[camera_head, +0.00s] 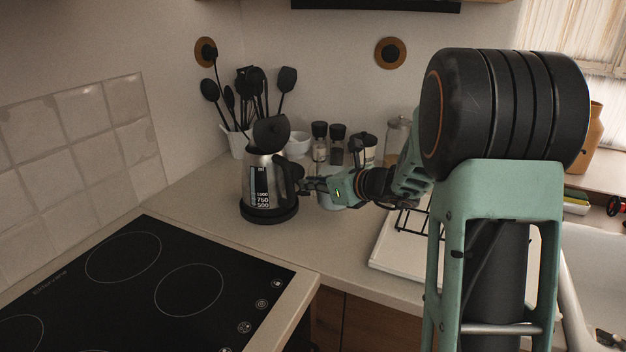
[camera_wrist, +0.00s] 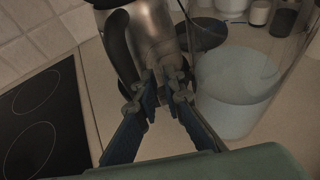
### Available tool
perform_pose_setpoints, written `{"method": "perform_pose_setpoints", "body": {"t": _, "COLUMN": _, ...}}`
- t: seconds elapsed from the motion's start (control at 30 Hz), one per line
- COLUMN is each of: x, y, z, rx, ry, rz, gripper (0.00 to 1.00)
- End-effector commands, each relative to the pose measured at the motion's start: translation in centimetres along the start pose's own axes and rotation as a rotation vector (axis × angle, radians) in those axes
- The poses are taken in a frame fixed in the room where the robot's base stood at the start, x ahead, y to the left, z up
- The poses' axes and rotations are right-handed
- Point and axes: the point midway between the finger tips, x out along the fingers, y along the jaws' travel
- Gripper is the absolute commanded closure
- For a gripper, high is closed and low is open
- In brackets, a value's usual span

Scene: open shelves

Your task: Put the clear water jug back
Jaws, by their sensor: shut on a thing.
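The clear water jug is see-through and hard to make out. In the wrist view its pale, bluish lower part (camera_wrist: 238,92) shows at the right, just beyond my fingers. My gripper (camera_head: 308,187) is just right of the steel kettle. In the wrist view my fingers (camera_wrist: 167,86) are nearly together, shut on what seems to be the jug's clear handle. The handle itself cannot be made out, nor whether the jug touches the counter.
The steel kettle (camera_head: 261,184) stands close to the left of my gripper. A black hob (camera_head: 150,285) is front left, a white drying tray (camera_head: 392,262) right.

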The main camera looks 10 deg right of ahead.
Motion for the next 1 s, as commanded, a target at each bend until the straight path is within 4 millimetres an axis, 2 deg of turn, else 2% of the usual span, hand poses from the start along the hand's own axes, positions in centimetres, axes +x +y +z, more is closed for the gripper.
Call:
{"method": "perform_pose_setpoints", "body": {"t": 0.23, "x": 1.0, "y": -0.4, "z": -0.3, "rx": -0.004, "ry": -0.006, "rz": 0.001, "gripper": 1.0}}
{"method": "perform_pose_setpoints", "body": {"t": 0.47, "x": 2.0, "y": -0.3, "z": -2.9, "rx": -0.003, "ry": -0.006, "rz": 0.0, "gripper": 1.0}}
{"method": "perform_pose_setpoints", "body": {"t": 0.8, "x": 2.1, "y": -0.3, "z": -3.1, "rx": -0.005, "ry": -0.007, "rz": -0.001, "gripper": 1.0}}
{"method": "perform_pose_setpoints", "body": {"t": 0.83, "x": 2.1, "y": -0.3, "z": -3.5, "rx": 0.0, "ry": 0.0, "rz": 0.0, "gripper": 0.89}}
{"method": "perform_pose_setpoints", "body": {"t": 0.87, "x": 2.1, "y": -0.3, "z": -3.5, "rx": 0.0, "ry": 0.0, "rz": 0.0, "gripper": 0.86}}
{"method": "perform_pose_setpoints", "body": {"t": 1.0, "x": 2.1, "y": -0.3, "z": -3.5, "rx": 0.0, "ry": 0.0, "rz": 0.0, "gripper": 0.84}}
